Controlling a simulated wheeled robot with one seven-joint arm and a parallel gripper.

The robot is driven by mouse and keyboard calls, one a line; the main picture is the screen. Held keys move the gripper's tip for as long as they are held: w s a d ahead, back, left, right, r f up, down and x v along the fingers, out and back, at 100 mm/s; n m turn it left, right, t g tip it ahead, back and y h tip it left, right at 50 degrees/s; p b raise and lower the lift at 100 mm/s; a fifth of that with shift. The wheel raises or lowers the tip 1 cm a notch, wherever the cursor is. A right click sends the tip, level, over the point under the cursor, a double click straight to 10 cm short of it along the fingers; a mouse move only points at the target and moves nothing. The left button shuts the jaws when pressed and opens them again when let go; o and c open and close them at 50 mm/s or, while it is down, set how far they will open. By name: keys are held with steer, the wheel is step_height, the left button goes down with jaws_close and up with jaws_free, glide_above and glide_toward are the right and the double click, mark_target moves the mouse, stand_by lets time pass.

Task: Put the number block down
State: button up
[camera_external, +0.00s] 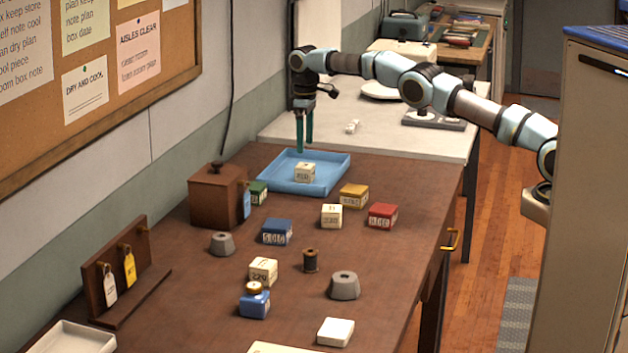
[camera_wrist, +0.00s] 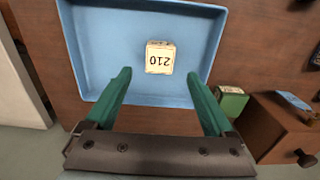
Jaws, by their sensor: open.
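The number block (camera_external: 305,172) is a small cream block lying in the blue tray (camera_external: 334,179). In the wrist view the number block (camera_wrist: 160,57) shows 210, upside down, near the middle of the tray (camera_wrist: 84,50). My gripper (camera_external: 304,148) is above the tray, with its green fingers pointing down. In the wrist view my gripper's fingers (camera_wrist: 160,80) are spread apart, with the block seen between and beyond their tips. The gripper is open and empty, and the block appears apart from it.
A brown wooden box (camera_external: 212,196) and a green block (camera_external: 257,192) stand just left of the tray. Yellow (camera_external: 354,195), cream (camera_external: 331,216), red (camera_external: 382,216) and blue (camera_external: 275,232) blocks sit in front of it. Grey weights and a key rack (camera_external: 128,270) are nearer.

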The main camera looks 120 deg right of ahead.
mark_target(305, 165)
step_height(305, 165, up, 3)
steer(key=shift+r+p, duration=0.1)
steer(key=shift+p, duration=0.35)
